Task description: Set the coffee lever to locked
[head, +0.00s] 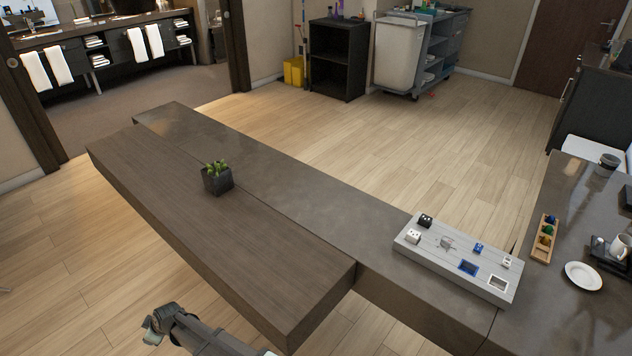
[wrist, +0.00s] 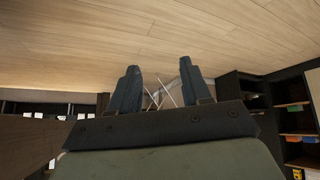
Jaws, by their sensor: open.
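A light grey panel board (head: 455,262) lies on the dark counter at the right in the head view. It carries several small parts: a black block (head: 425,220), a white block (head: 413,236), a grey piece in the middle (head: 446,243), a blue piece (head: 478,248) and a blue-framed square (head: 468,267). I cannot tell which of them is the coffee lever. My gripper (head: 155,330) is low at the bottom left of the head view, far from the board. In the wrist view my gripper (wrist: 158,90) has its two fingers apart, with nothing between them.
A potted plant (head: 217,178) stands on the brown wooden top (head: 270,240), left of the board. A wooden tray with coloured pods (head: 544,238), a white plate (head: 583,276) and a cup (head: 620,246) are on the right counter. The grey counter left of the board is clear.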

